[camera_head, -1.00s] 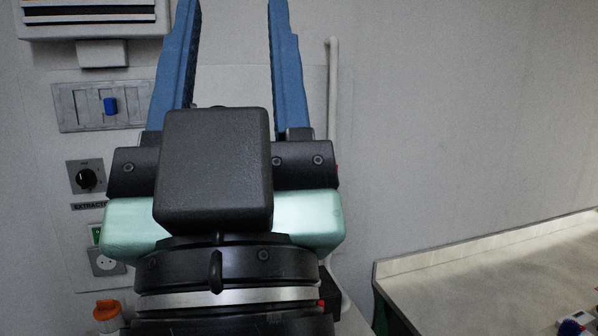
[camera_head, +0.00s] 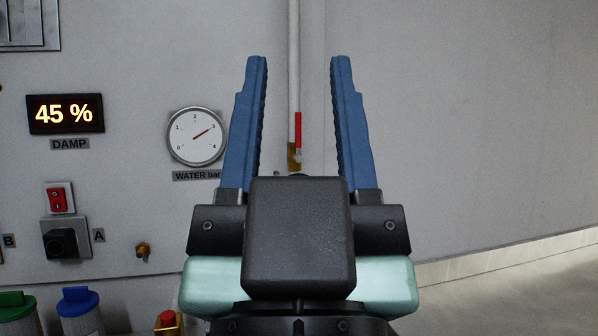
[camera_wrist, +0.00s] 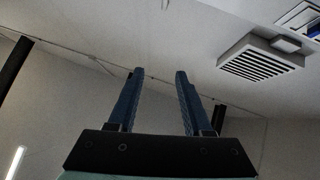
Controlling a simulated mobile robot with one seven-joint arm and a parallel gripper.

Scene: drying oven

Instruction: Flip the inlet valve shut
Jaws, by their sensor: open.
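A valve with a red lever (camera_head: 298,130) and a brass body (camera_head: 293,156) sits on a white vertical pipe (camera_head: 294,60) on the wall in the head view. The lever stands upright, along the pipe. My gripper (camera_head: 298,62) is open and empty, its two blue fingers pointing up. In the picture, the valve shows between the fingers, and the gripper's body covers what lies below the valve. How far the fingers are from the valve I cannot tell. The wrist view shows the open fingers (camera_wrist: 158,72) against wall and ceiling, without the valve.
Left of the gripper are a round water gauge (camera_head: 197,136), a display reading 45 % (camera_head: 65,114), a red switch (camera_head: 60,198) and a black knob (camera_head: 62,243). Green (camera_head: 14,306) and blue (camera_head: 78,305) lidded containers stand lower left.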

